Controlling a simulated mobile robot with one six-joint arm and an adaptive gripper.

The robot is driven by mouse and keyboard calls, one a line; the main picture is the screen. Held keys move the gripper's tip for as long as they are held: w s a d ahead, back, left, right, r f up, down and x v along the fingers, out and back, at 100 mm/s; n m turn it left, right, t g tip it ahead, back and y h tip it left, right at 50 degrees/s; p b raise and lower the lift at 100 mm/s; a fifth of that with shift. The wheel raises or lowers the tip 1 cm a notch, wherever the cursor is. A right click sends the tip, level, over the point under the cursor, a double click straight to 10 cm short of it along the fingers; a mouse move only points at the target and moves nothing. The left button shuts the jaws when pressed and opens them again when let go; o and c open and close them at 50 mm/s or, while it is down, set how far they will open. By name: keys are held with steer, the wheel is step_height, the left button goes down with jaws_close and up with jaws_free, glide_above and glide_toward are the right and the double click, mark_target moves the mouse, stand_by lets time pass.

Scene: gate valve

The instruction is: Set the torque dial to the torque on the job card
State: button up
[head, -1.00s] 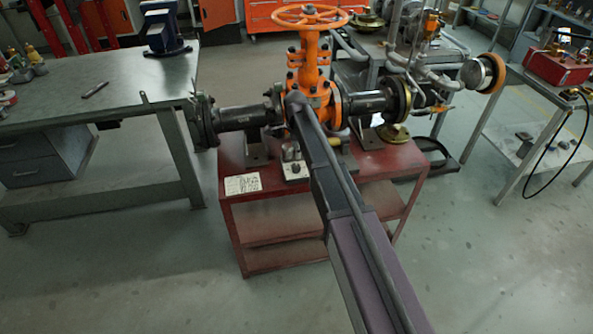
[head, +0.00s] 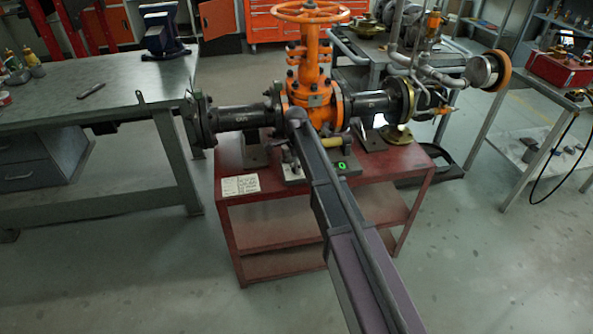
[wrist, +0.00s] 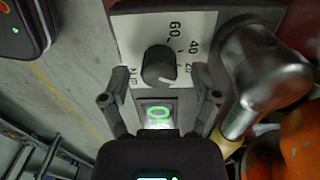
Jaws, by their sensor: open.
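The torque dial (wrist: 158,65) is a black round knob on a pale scale plate (wrist: 190,30) marked 60, 40 and 20, best seen in the wrist view. Its white mark points to the lower right, below the 20. Below the knob is a lit green display (wrist: 158,115), its reading partly hidden by my wrist; in the head view a green 0 (head: 341,165) shows. The job card (head: 240,185) lies on the red cart's left corner, its writing too small to read. My gripper (wrist: 160,98) is open and empty, its fingers on either side, below the knob.
A metal fitting (wrist: 265,70) and yellow handle (wrist: 232,130) sit close right of the dial. The orange gate valve (head: 312,85) with black pipes stands on the red cart (head: 225,212). A grey workbench (head: 90,105) is at left. The floor in front is clear.

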steer(key=shift+f, duration=0.3)
jaws_close()
stand_by(0.3)
steer(key=shift+n, duration=0.3)
steer(key=n, duration=0.4)
steer(key=shift+n, duration=2.1)
